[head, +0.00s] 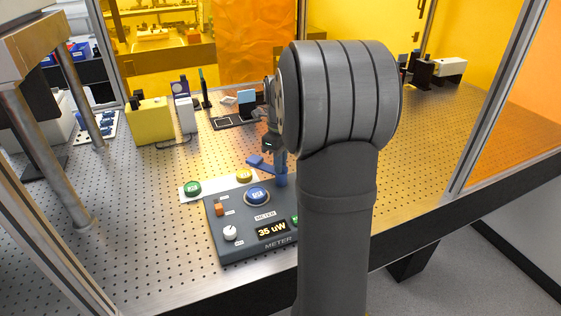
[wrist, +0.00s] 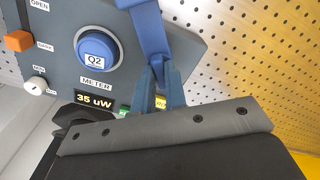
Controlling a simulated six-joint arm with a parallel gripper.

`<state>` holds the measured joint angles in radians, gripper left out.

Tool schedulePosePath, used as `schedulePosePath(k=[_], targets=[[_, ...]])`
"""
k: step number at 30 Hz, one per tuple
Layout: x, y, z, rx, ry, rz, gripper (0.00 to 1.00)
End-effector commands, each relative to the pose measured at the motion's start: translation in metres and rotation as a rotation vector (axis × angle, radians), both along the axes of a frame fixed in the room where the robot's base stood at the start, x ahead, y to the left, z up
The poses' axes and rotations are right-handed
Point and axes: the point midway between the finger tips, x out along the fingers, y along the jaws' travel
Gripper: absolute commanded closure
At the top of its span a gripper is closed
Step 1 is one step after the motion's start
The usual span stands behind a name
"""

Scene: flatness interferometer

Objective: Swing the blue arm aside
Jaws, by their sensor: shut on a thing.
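The blue arm (head: 262,164) lies above the back right of the dark meter box, beside the round blue Q2 button (head: 257,195). In the wrist view the blue arm (wrist: 149,28) runs down from the top edge to my fingertips, to the right of the Q2 button (wrist: 96,48), whose face is uncovered. My gripper (wrist: 158,66) is shut on the blue arm with its two blue-grey fingers. In the head view my gripper (head: 280,166) is small and partly hidden behind my own arm link. The blue arm's pivot cannot be made out.
The meter box (head: 266,246) carries an orange switch (head: 219,209), a white knob (head: 230,233) and a display (head: 272,229) reading 35 uW. Green (head: 192,188) and yellow (head: 244,176) buttons sit behind it. A yellow box (head: 149,121) stands farther back.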

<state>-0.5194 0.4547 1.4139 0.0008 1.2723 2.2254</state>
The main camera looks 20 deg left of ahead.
Motion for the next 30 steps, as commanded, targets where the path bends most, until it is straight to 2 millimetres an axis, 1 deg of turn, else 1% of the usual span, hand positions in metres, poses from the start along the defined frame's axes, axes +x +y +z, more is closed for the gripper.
schedulePosePath(k=[8, 21, 30], targets=[[0.0003, -0.0002, 0.0001, -0.001, 0.000, -0.098, 1.00], [0.0009, -0.0006, 0.0001, -0.002, 0.001, -0.434, 1.00], [0.0011, -0.0010, 0.0000, -0.002, 0.001, -0.604, 1.00]])
